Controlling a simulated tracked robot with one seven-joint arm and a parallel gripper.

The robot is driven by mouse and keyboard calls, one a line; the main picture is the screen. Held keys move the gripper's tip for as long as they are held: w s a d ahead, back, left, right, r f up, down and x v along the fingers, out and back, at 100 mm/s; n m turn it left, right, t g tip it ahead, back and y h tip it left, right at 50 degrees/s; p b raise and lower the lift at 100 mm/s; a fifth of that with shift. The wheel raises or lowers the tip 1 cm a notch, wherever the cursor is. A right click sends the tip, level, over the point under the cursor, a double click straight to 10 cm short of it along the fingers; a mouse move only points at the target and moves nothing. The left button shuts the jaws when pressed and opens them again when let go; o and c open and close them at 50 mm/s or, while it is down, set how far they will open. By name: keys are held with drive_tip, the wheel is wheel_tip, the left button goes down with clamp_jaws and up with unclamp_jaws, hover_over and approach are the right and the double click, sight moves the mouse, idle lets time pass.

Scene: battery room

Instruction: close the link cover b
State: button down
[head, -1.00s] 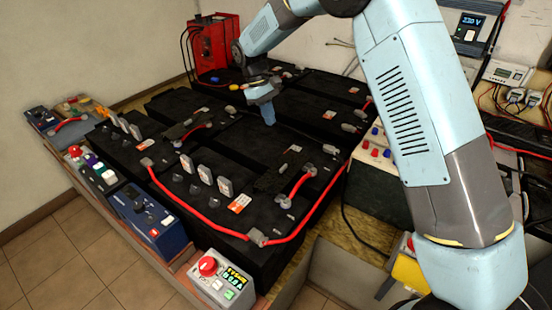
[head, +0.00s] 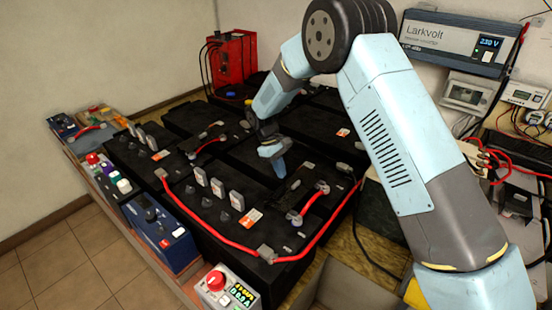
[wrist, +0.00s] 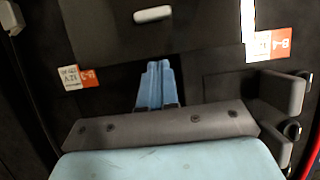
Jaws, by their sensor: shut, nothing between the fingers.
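Two short red links with grey end caps show in the head view: the near link (head: 312,204) and one farther back (head: 208,144). A dark flap-like piece (head: 292,186) lies beside the near link, black on black, so its angle is hard to tell. I cannot tell which piece is link cover b. My gripper (head: 281,174) is shut and empty, pointing down over the batteries, just behind the near link and its dark piece. In the wrist view its blue fingers (wrist: 155,82) are together over a dark surface; contact cannot be told.
A long red cable (head: 208,225) runs along the near batteries' front. Grey upright pieces (head: 217,190) stand on them. A grey box with a red button (head: 222,290) and a blue box (head: 158,232) stand in front. A red charger (head: 232,60) is at the back.

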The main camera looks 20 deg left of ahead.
sight(289, 184)
drive_tip(key=shift+s+d, duration=0.25)
drive_tip(key=shift+d, duration=0.35)
drive_tip(key=shift+s+d, duration=0.25)
drive_tip(key=shift+d, duration=0.35)
drive_tip(key=shift+s+d, duration=0.25)
drive_tip(key=shift+d, duration=0.45)
drive_tip(key=shift+s, duration=0.15)
